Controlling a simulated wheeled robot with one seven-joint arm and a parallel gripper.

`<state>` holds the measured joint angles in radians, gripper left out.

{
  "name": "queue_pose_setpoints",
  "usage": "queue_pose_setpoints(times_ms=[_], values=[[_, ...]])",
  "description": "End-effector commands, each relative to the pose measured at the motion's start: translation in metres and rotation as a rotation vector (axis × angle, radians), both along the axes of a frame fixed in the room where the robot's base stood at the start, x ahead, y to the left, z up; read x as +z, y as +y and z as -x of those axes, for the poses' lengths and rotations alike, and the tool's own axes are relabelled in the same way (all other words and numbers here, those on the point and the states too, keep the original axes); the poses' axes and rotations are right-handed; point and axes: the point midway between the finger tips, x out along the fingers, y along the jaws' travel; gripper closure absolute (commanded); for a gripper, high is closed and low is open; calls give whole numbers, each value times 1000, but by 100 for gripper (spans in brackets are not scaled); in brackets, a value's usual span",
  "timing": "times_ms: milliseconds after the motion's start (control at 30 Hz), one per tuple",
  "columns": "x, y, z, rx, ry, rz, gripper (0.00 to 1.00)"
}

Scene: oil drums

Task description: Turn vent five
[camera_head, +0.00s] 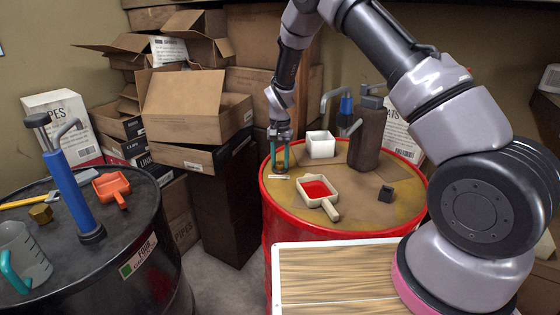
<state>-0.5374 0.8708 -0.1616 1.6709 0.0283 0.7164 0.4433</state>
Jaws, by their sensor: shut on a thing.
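My gripper (280,161) reaches down onto the red drum (345,232) from above, near the left side of its top. Its teal fingers are shut on a small brass vent cap (280,168) set in the drum's top. The fingers cover part of the cap, and its turn angle cannot be made out. A small white label (279,177) lies just in front of the cap; its writing is too small to read.
A black drum (142,270) with a blue pump (69,190) stands left. Cardboard boxes (181,105) stack behind.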

Motion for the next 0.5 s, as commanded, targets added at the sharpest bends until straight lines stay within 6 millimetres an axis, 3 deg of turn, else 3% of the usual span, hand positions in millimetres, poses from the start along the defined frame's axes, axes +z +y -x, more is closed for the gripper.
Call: queue_pose_setpoints(times_ms=[367, 400, 433, 500], values=[[0, 0, 0, -5, 0, -1, 100], [0, 0, 0, -5, 0, -1, 40], [0, 0, 0, -5, 0, -1, 29], [0, 0, 0, -4, 0, -1, 25]])
